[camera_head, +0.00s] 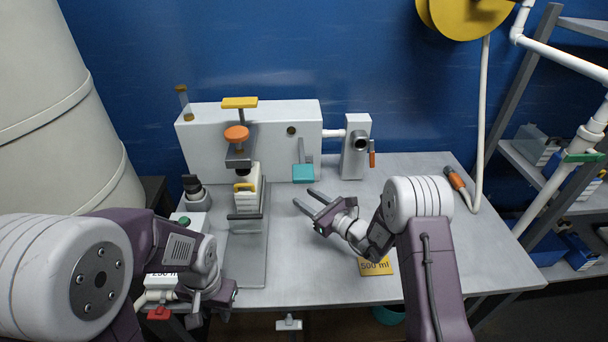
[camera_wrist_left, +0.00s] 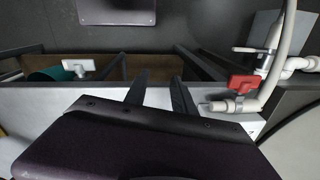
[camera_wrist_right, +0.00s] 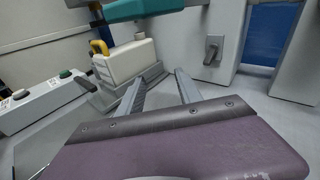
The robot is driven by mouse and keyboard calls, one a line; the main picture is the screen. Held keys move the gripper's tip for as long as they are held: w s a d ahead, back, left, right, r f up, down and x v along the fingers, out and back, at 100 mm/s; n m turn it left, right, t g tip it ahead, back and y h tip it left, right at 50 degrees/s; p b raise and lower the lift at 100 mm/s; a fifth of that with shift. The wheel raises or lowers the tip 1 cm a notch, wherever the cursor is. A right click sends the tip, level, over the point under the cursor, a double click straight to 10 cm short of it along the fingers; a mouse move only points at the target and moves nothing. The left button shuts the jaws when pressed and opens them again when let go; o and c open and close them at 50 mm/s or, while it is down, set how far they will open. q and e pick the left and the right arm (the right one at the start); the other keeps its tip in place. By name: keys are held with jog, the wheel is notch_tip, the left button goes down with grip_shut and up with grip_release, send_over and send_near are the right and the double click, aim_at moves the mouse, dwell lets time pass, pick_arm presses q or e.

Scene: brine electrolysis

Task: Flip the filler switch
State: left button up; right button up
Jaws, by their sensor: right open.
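A small grey lever switch (camera_wrist_right: 213,48) is on the front of a white machine body in the right wrist view; I cannot tell for sure that it is the filler switch. In the head view the white filler body (camera_head: 265,115) stands at the back of the table, with a teal-ended lever (camera_head: 303,173) on its front. My right gripper (camera_head: 305,196) is open and empty, a little in front of this lever and apart from it. My left gripper (camera_wrist_left: 158,82) is open and empty near the table's front left; its fingertips are hidden in the head view.
A white container with a yellow handle (camera_head: 245,186) stands in the filler stand, left of my right gripper. A yellow 500 ml plate (camera_head: 376,266) lies near the front. A red valve (camera_wrist_left: 242,83) is beside my left gripper. The table's right side is mostly clear.

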jog(key=w+d+m+t+h, duration=0.1)
jog(key=w+d+m+h, duration=0.1)
jog(key=w+d+f+m+t+h, duration=0.1)
jog(key=w+d+m+t, duration=0.1)
jog(key=w+d, duration=0.1)
jog(key=shift+d+f+t+h, duration=0.1)
jog(key=shift+d+t+h, duration=0.2)
jog(key=shift+h, duration=0.1)
jog(key=b+x, duration=0.1)
jog(key=x, duration=0.8)
pick_arm(q)
jog(key=shift+w+f+n+t+h, duration=0.1)
jog(key=shift+w+n+t+h, duration=0.15)
jog(key=shift+n, duration=0.35)
jog(key=shift+w+n+t+h, duration=0.15)
jog(key=shift+n+t+h, duration=0.15)
jog(key=shift+n, duration=0.3)
